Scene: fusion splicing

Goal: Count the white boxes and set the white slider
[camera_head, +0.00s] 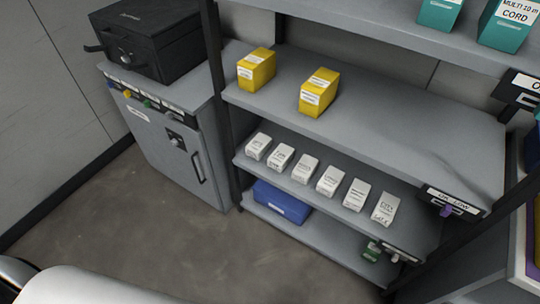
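Several white boxes (303,168) with printed labels stand in one row on the lower-middle shelf (352,222). The row runs from the shelf's left end to near its right end, with small gaps between boxes. A small label strip (402,253) with a pale knob (396,258) sits at the right, below the front edge of the white boxes' shelf. Its text and knob position are too small to read. A strip marked OK and LOW (455,201) with a purple knob (447,210) sits higher. Neither gripper is in view.
Two yellow boxes (318,92) stand on the shelf above, teal boxes (503,25) on the top shelf. A blue bin (282,201) and a green item (372,251) are low down. A grey cabinet (170,140) carries a black case (158,40). The floor (200,250) in front is clear.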

